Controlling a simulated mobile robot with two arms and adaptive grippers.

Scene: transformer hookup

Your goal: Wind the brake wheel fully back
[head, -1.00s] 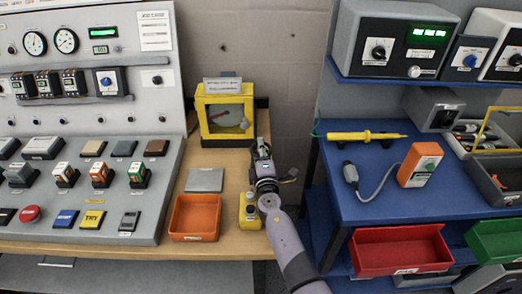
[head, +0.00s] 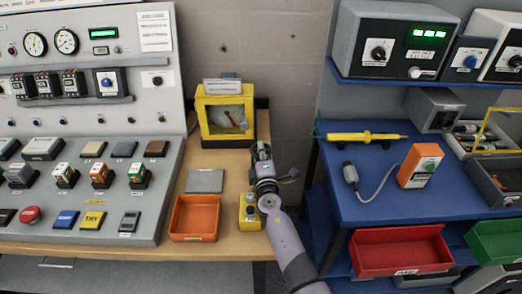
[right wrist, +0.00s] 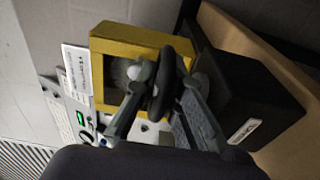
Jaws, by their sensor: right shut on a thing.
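The brake wheel (right wrist: 162,88) is a dark, thick-rimmed ring in the right wrist view, in front of the yellow-framed box. My right gripper (right wrist: 170,77) has its two grey fingers on either side of the rim and is shut on it. In the head view my right gripper (head: 262,152) reaches up at the lower right corner of the yellow-framed box (head: 203,121), and hides the wheel there. The box has a pale dial window with a small red mark at its right. My left gripper is not in view.
A yellow button box (head: 250,224), an orange tray (head: 176,222) and a grey plate (head: 204,181) are on the wooden bench by my right arm. A control console stands at left. A blue bench (head: 400,207) with a yellow probe stands at right.

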